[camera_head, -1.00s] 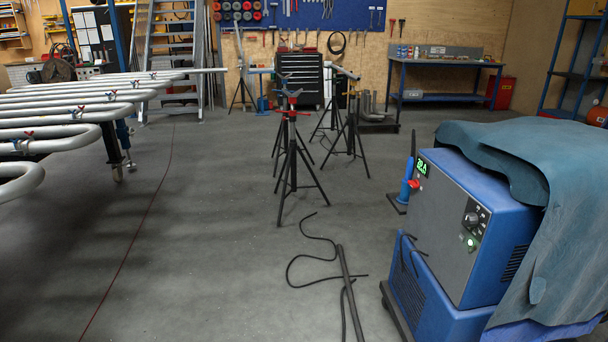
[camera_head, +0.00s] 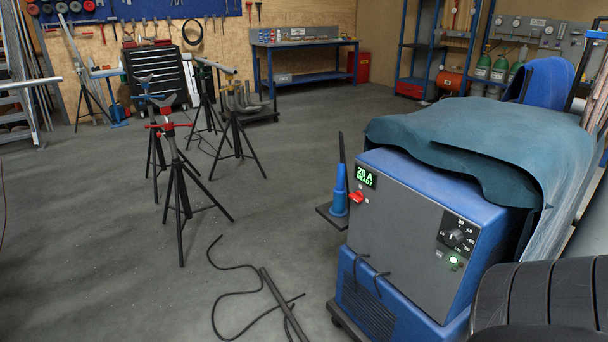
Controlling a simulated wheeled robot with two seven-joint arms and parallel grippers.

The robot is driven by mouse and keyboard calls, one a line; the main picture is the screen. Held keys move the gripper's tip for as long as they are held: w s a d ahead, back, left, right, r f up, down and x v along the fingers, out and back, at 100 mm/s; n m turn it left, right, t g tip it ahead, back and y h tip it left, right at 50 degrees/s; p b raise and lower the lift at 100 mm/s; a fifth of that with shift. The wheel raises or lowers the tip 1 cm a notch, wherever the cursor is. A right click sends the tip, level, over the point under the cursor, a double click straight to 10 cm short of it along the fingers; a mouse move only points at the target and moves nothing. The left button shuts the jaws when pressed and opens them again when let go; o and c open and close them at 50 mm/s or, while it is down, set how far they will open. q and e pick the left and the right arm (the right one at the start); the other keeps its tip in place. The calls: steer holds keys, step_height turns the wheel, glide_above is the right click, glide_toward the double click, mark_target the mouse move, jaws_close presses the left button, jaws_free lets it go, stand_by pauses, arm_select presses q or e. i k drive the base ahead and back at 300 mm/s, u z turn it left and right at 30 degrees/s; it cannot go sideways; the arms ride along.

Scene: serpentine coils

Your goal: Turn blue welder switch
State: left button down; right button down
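The blue welder (camera_head: 410,235) stands at the right of the head view with its grey front panel facing me. A black dial (camera_head: 456,237) and a lit green lamp (camera_head: 453,260) are at the panel's right. A teal cover (camera_head: 470,140) drapes over the top.
Black tripod stands (camera_head: 178,190) are on the floor at left. A cable and rod (camera_head: 275,300) lie in front of the welder. A blue torch-like item (camera_head: 339,190) stands at its left side. Dark ribbed cylindrical shapes (camera_head: 540,295) fill the lower right corner.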

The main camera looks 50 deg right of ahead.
mark_target(357, 196)
steer(key=i, duration=2.25)
steer(key=z, duration=2.35)
steer(key=i, duration=0.5)
